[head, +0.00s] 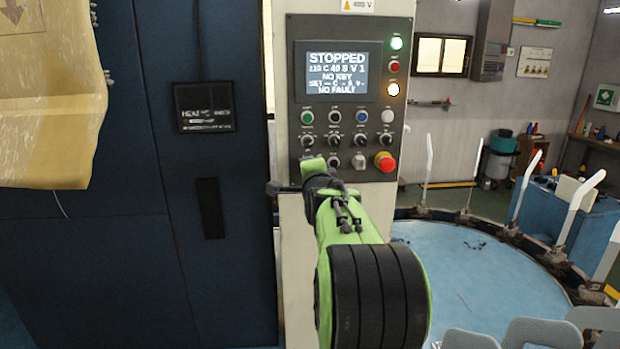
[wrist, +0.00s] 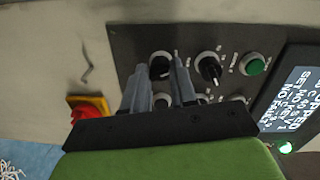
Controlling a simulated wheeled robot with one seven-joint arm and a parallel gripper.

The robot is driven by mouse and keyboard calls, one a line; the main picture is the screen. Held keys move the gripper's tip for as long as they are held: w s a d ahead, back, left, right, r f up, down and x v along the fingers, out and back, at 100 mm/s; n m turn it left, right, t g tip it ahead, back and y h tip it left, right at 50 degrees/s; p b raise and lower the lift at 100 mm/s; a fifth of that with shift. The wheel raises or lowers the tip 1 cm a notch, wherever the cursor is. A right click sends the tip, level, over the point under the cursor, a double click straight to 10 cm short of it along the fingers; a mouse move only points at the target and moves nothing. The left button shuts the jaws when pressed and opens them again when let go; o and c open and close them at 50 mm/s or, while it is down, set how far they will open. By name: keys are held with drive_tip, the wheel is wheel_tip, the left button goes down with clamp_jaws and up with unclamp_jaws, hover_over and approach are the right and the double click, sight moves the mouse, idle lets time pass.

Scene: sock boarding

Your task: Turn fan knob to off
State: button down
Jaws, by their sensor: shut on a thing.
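The control panel (head: 338,118) carries rows of buttons and black knobs under a display that reads STOPPED. In the wrist view, the fingertips of my gripper (wrist: 160,68) are on either side of a black knob (wrist: 160,63) and shut on it. This knob is in the panel's lowest row, at its left end. In the head view, my green wrist hides it. No label that I can read shows whether it is the fan knob, and its pointer direction is unclear. Another black knob (wrist: 208,68) and a green button (wrist: 254,65) lie in line with it.
A red emergency stop (head: 385,161) on a yellow base sits at the panel's lower right; it also shows in the wrist view (wrist: 86,110). More knobs (head: 360,140) sit close above and beside my gripper. A dark blue cabinet (head: 225,50) stands left of the panel.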

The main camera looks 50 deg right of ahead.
drive_tip(key=shift+r+n+b, duration=0.15)
drive_tip(key=shift+n+b, duration=0.15)
drive_tip(key=shift+n, duration=0.4)
drive_tip(key=c, duration=0.9)
unclamp_jaws()
drive_tip(key=shift+s+a, duration=0.1)
drive_tip(key=b+v, duration=0.3)
drive_tip(key=v, duration=1.2)
drive_tip(key=shift+s+a, duration=0.15)
drive_tip(key=shift+a, duration=0.1)
